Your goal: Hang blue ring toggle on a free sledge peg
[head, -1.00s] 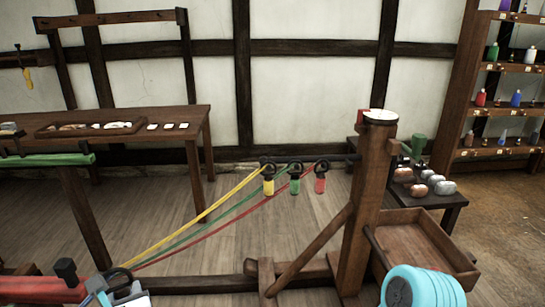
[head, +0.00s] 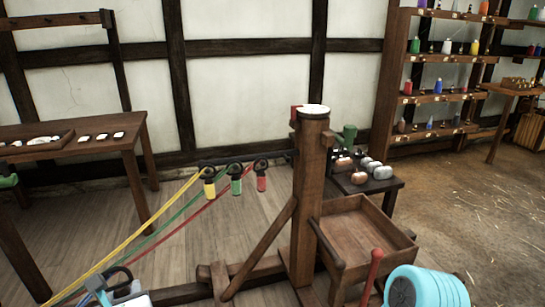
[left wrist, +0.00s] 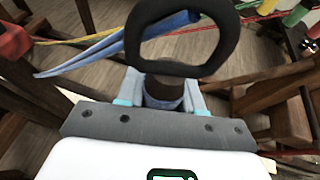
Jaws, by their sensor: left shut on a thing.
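My left gripper (head: 108,293) is low at the left of the head view. It is shut on the blue ring toggle (head: 122,271), whose black ring stands out beyond the fingers. In the left wrist view the toggle's ring (left wrist: 180,69) is large, with its blue body between the fingers and a blue strand (left wrist: 98,48) running left. The yellow toggle (head: 209,187), green toggle (head: 236,185) and red toggle (head: 261,182) hang in a row left of the sledge post (head: 306,210). They are apart from my gripper. A free peg is hard to make out.
A diagonal brace (head: 260,248) and low beam (head: 180,294) belong to the sledge. An open wooden tray (head: 395,233) is right of the post. A table (head: 130,140) stands at left, a small table (head: 390,187) behind the post, and shelves (head: 440,97) at the back right.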

